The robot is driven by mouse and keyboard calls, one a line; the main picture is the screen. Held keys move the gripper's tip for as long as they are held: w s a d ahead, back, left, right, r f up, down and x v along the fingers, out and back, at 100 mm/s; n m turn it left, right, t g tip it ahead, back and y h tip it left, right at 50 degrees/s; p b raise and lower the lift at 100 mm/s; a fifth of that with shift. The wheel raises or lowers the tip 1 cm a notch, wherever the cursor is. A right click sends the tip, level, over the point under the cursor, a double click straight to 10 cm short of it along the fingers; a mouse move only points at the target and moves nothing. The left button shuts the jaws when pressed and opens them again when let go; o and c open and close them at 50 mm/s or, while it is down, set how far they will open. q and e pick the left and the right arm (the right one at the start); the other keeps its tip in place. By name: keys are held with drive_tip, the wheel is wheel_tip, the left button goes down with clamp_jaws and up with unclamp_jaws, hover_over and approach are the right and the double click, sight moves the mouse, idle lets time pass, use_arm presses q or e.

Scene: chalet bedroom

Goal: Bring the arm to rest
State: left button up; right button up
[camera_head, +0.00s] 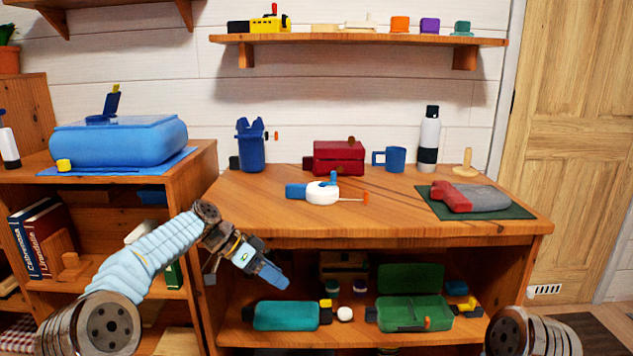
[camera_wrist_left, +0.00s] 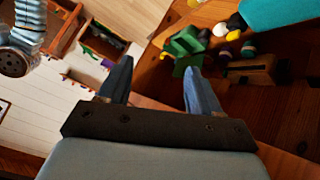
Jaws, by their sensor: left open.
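My left arm comes in from the left in the head view, with a pale blue ribbed sleeve. Its gripper (camera_head: 272,277) hangs in front of the table's front edge, pointing down and to the right. In the left wrist view the gripper (camera_wrist_left: 160,88) shows two blue fingers spread apart with nothing between them. The fingers touch nothing that I can see. Of my right arm only a metal joint shows at the lower right of the head view; its gripper is out of the picture.
The wooden table (camera_head: 400,229) holds a red box (camera_head: 338,157), a blue mug (camera_head: 396,159), a bottle (camera_head: 428,141) and a dark green mat (camera_head: 519,212). Its lower shelf bears a teal case (camera_head: 286,316) and an open green box (camera_head: 411,312). A shelf unit stands left.

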use_arm(q)
drive_tip(key=s+d+f+n+y, duration=0.15)
drive_tip(key=s+f+n, duration=0.35)
drive_tip(key=f, duration=1)
drive_tip(key=s+f+n+y, duration=0.2)
drive_tip(key=s+f+n, duration=0.3)
drive_tip(key=f, duration=1.1)
drive_tip(key=s+a+f+n+y, duration=0.1)
drive_tip(key=s+f, duration=0.3)
drive_tip(key=s, duration=0.8)
drive_tip(key=s+a+f+n+y, duration=0.1)
drive_tip(key=s+f+n, duration=0.2)
drive_tip(key=s, duration=0.9)
drive_tip(key=shift+s+a+f, duration=0.2)
drive_tip(key=shift+a+f, duration=0.05)
drive_tip(key=shift+f, duration=0.4)
